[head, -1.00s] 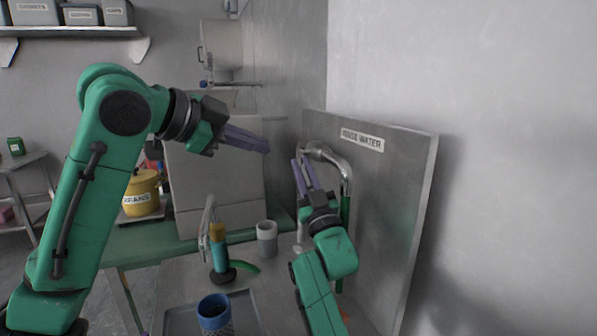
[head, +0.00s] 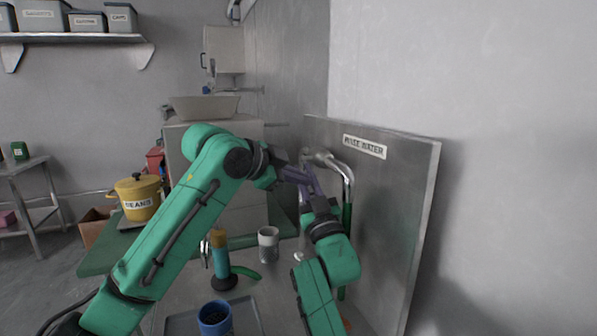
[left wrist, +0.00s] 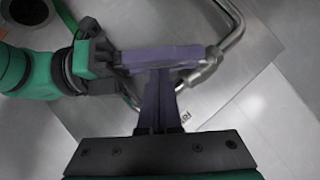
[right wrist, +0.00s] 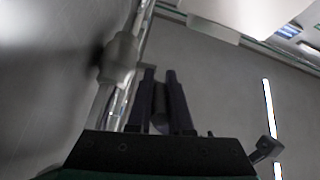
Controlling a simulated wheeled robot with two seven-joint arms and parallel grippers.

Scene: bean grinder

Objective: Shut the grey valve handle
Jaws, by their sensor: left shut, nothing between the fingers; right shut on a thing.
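The grey valve handle (right wrist: 160,103) shows as a dark grey bar between the fingers of my right gripper (right wrist: 159,75) in the right wrist view. It is beside the valve body (right wrist: 120,60) on a metal pipe. In the head view my right gripper (head: 306,168) reaches up to the bent pipe (head: 347,180), and its fingers hide the handle. My left gripper (head: 303,180) is shut and empty, with its purple fingers close against the right gripper's. In the left wrist view the left fingers (left wrist: 160,80) point at the right fingers, overlapping them; I cannot tell whether they touch.
A steel panel labelled "rinse water" (head: 395,200) stands behind the pipe. A blue cup (head: 215,316) on a tray, a tool with a blue and tan handle (head: 221,258) and a grey-white cup (head: 268,244) stand below. A yellow beans pot (head: 138,196) is at left.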

